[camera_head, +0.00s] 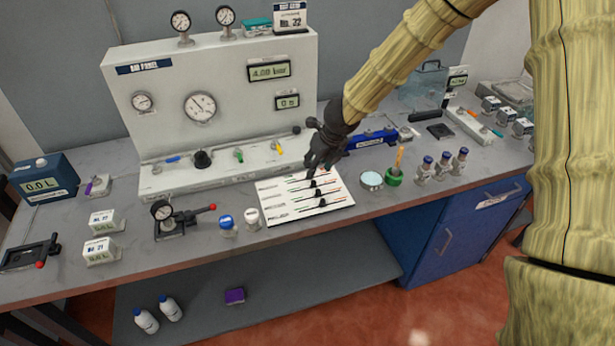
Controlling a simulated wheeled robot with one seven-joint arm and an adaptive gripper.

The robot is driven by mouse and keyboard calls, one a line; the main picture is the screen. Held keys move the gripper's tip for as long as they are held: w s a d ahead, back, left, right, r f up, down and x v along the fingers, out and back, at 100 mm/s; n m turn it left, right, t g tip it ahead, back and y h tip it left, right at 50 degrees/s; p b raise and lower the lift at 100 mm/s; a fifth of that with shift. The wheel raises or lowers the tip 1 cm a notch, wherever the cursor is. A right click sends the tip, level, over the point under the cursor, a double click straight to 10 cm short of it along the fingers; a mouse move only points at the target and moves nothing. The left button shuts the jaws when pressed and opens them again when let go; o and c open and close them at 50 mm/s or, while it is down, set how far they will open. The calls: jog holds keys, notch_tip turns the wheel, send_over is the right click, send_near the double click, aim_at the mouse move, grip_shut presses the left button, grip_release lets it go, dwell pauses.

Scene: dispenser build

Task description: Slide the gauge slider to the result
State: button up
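A white slider board (337,203) lies on the bench in front of the gas panel. It carries several thin dark and coloured tracks, with small printed labels at its left side. One black slider knob (313,184) sits near the middle of its track, and another black knob (319,193) sits just below it. The label text is too small to read. My gripper (313,168) is dark and points down over the board's back edge, close above the topmost track. It hides part of that track. Whether its fingers touch a knob or are open or shut cannot be made out.
The white panel (225,75) with gauges and displays stands behind. A white-capped jar (252,218) and a blue-capped jar (226,224) stand left of the board. A round dish (371,180), a green cup (393,177) and small vials stand right. Bare bench lies in front.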

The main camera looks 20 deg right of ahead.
aim_at(314, 181)
jog(key=x, duration=0.2)
jog(key=d+b+x, duration=0.1)
jog(key=x, duration=0.2)
jog(key=b+x, duration=0.1)
jog(key=x, duration=0.2)
jog(key=shift+s+d+f, duration=0.2)
jog(key=shift+f, duration=0.15)
jog(key=shift+x, duration=0.75)
jog(key=shift+w, duration=0.1)
grip_shut()
